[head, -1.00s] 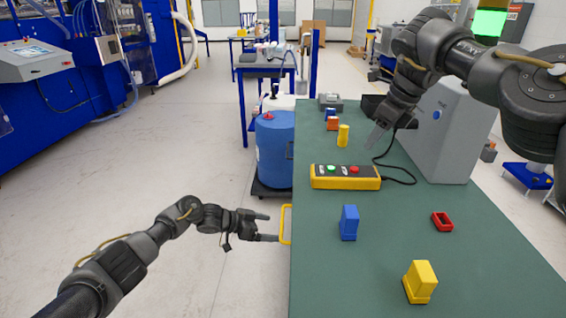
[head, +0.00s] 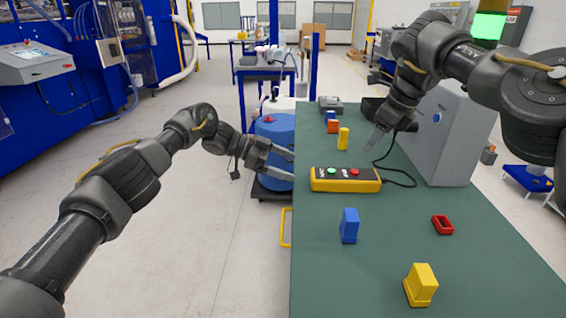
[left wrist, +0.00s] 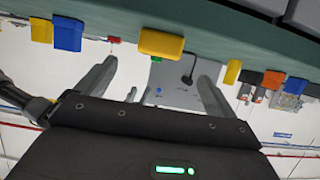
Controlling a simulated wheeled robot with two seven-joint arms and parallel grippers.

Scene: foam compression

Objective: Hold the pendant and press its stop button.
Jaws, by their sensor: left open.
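The pendant (head: 345,185) is a yellow box with a dark top face, lying on the green table near its left edge. A green button (head: 331,170) and a red button (head: 354,172) sit on its top, and a black cable leaves its right end. My left gripper (head: 287,164) is open and empty at the table's left edge, left of the pendant and apart from it. In the left wrist view the pendant's yellow end (left wrist: 161,42) lies beyond and between the spread fingers. My right gripper (head: 377,140) hangs above the table behind the pendant; its jaw gap is unclear.
A blue block (head: 349,226), a yellow block (head: 420,284) and a red frame-like piece (head: 442,225) stand nearer on the table (head: 500,285). A grey cabinet (head: 445,135) stands right. A blue drum (head: 275,135) is beside the table.

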